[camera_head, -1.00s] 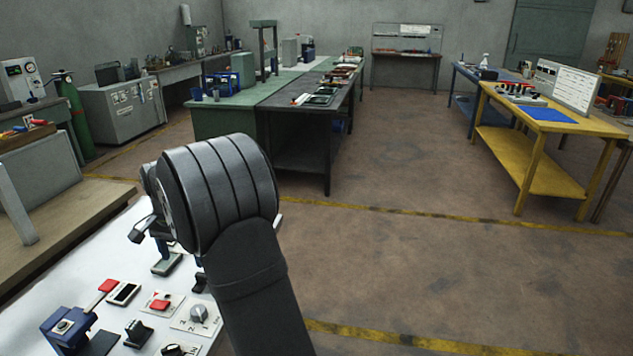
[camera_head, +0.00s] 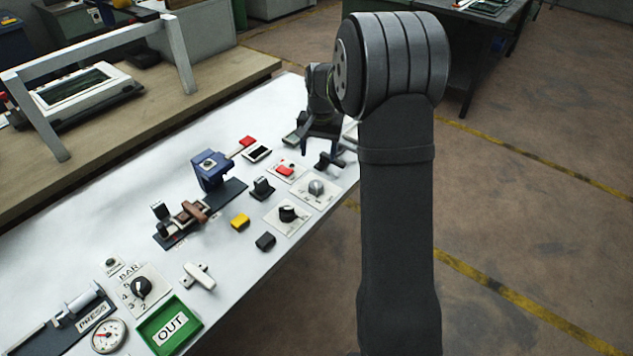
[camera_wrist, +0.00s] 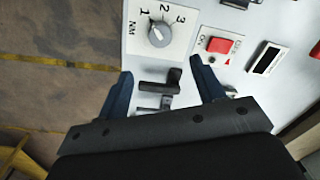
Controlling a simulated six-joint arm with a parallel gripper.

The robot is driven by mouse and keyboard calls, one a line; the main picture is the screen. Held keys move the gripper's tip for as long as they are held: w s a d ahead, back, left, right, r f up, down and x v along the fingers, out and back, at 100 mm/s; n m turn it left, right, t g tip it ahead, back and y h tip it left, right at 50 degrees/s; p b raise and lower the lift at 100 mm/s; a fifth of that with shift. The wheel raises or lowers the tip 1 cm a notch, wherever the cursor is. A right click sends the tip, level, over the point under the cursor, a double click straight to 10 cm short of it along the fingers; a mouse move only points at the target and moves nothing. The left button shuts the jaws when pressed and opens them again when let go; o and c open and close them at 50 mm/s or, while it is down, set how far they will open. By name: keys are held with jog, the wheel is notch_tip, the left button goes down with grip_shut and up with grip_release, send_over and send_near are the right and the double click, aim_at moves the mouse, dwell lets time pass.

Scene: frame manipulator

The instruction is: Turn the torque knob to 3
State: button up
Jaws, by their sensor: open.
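The torque knob (camera_head: 317,187) is a grey round knob on a white plate near the right edge of the white table. It also shows in the wrist view (camera_wrist: 159,34), beside the print NM, 1, 2 and 3. Its exact pointer setting is too small to read surely. My gripper (camera_wrist: 160,65) is open, its two blue fingers spread wide and apart from the knob, which lies beyond the fingertips. A black bracket-like part (camera_wrist: 173,80) shows between the fingers; I cannot tell its height. In the head view my arm partly hides the gripper.
A red switch (camera_head: 285,170) sits beside the knob plate, and a black knob (camera_head: 288,214) on another plate is nearer. A blue press-like device (camera_head: 210,168), a yellow block (camera_head: 240,221) and a green OUT tray (camera_head: 195,318) stand on the table. Open floor lies to the right.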

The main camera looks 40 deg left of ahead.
aim_at(316, 184)
jog(key=f, duration=1.2)
jog(key=shift+s+a+f, duration=0.15)
jog(key=shift+a+f, duration=0.1)
jog(key=shift+f, duration=0.05)
jog(key=c, duration=1)
